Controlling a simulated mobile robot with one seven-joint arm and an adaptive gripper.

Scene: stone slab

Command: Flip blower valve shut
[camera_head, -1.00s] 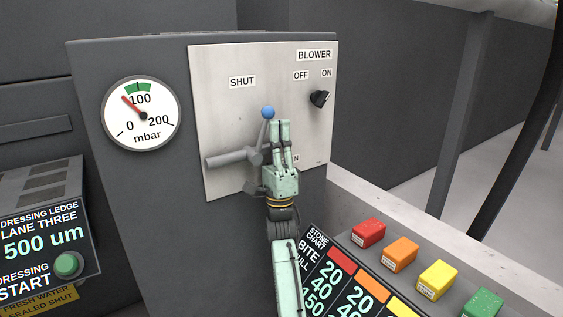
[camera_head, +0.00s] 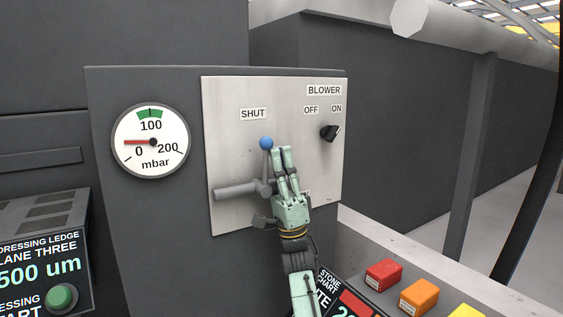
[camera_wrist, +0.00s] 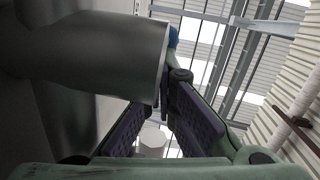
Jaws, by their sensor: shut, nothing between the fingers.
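The blower valve's grey lever with a blue knob (camera_head: 266,143) stands nearly upright on the pale panel (camera_head: 230,170), its knob below and slightly right of the SHUT label (camera_head: 253,114). A thick grey pipe stub (camera_head: 236,190) runs left from its pivot. My gripper (camera_head: 281,150) is shut and empty, fingers pointing up just right of the lever. Whether they touch it cannot be told. A label behind the gripper is mostly hidden. In the wrist view the knob (camera_wrist: 173,37) peeks out past the large grey pipe (camera_wrist: 100,55), close to the fingers.
The pressure gauge (camera_head: 150,142) left of the panel has its red needle pointing left, a little above 0. A black OFF/ON blower knob (camera_head: 330,132) is right of my gripper. Coloured blocks (camera_head: 384,273) and a stone chart (camera_head: 345,300) lie low at right. A green start button (camera_head: 61,297) is lower left.

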